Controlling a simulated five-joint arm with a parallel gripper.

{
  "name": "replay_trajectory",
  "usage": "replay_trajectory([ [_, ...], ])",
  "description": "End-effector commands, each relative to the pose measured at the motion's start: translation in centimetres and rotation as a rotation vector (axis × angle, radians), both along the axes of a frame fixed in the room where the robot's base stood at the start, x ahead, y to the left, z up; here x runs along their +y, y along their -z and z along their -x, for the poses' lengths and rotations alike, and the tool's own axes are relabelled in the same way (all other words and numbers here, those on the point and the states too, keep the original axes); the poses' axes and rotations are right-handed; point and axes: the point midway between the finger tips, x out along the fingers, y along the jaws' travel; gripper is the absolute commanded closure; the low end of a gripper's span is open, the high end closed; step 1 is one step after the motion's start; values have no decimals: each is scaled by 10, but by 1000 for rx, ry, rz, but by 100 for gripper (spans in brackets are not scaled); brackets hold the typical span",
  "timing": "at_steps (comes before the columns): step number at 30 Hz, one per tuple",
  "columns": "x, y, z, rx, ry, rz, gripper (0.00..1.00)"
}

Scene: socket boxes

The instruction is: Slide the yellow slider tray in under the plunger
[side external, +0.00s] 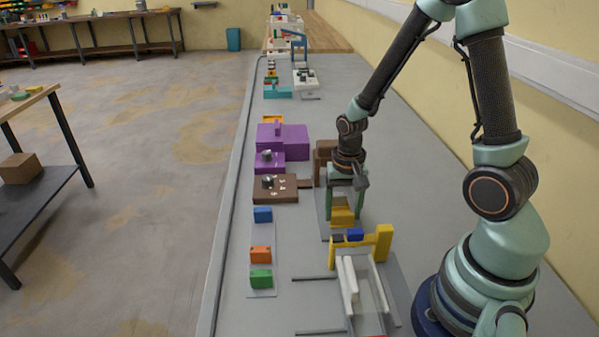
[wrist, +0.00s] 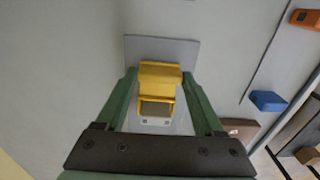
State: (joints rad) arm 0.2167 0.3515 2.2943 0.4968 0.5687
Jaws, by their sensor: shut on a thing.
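The yellow slider tray (side external: 342,216) is low between my gripper's fingers, over a grey plate (side external: 323,226). My gripper (side external: 345,205) points down and is shut on it. In the wrist view, the fingers (wrist: 159,88) stand on both sides of the yellow tray (wrist: 160,75). A small white part with two dark spots (wrist: 155,121) shows at its near end. Bare grey plate (wrist: 160,48) extends past its far end. I cannot clearly pick out the plunger; the arm and gripper hide part of the area around the tray.
A yellow frame (side external: 384,243) with a blue block (side external: 355,234) stands close in front. Blue (side external: 262,214), orange (side external: 260,254) and green (side external: 261,279) blocks line the left strip. A brown box (side external: 275,190) and a purple box (side external: 290,137) stand behind on the left.

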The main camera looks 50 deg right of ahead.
Motion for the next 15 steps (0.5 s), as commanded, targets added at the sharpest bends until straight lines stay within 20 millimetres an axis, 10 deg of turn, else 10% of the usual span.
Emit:
replay_trajectory([
  [15,-66,0,-66,-4,3,1,100],
])
